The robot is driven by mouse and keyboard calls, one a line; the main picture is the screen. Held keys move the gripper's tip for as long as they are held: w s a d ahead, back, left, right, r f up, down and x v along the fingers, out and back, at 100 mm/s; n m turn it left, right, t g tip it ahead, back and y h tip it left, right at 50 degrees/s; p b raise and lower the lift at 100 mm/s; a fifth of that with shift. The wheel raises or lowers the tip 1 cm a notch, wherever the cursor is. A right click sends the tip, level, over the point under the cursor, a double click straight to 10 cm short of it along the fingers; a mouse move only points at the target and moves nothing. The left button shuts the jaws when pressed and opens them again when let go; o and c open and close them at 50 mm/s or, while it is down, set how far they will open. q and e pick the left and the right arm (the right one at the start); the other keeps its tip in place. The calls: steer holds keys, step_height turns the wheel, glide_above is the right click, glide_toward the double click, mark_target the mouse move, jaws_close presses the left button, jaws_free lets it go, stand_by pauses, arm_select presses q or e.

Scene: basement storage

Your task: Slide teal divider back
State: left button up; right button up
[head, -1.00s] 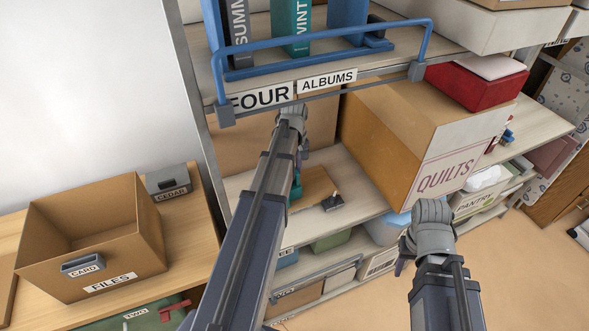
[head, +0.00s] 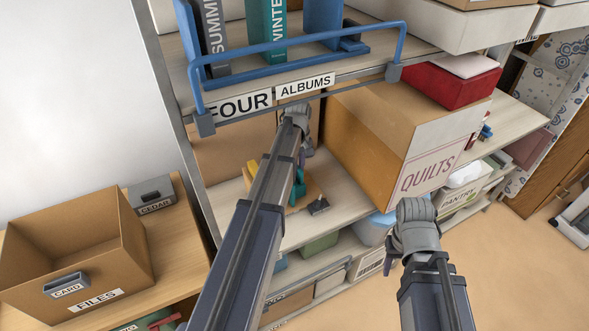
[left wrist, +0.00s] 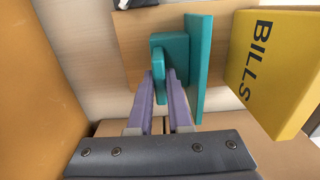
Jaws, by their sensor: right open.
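The teal divider (left wrist: 196,70) is a thin upright plate with a thicker handle (left wrist: 171,52) on its left side. In the left wrist view my left gripper (left wrist: 161,80) has its purple fingers on both sides of the handle and looks closed on it. In the head view a bit of teal (head: 299,188) shows beside my left arm on the middle shelf; the rest is hidden by the arm. A yellow BILLS box (left wrist: 272,72) stands right of the divider. My right gripper (head: 411,215) is in front of the QUILTS box, open and empty.
The QUILTS box (head: 390,130) stands right of my left arm. The FOUR ALBUMS shelf with a blue rail (head: 300,60) is overhead. An open FILES box (head: 75,250) stands at left. Open floor (head: 510,265) lies at lower right.

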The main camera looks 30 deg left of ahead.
arm_select(q)
steer(key=o, duration=0.5)
steer(key=shift+c, duration=0.2)
steer(key=shift+r, duration=0.1)
step_height(320, 180, up, 8)
steer(key=p, duration=0.8)
steer(key=shift+f, duration=0.2)
steer(key=s+d+f+m+y+b, duration=0.1)
steer(key=s+d+f+m+b, duration=0.1)
steer(key=s+d+m, duration=1.2)
steer(key=s+d, duration=0.7)
steer(key=d, duration=0.4)
steer(key=shift+s+d, duration=0.4)
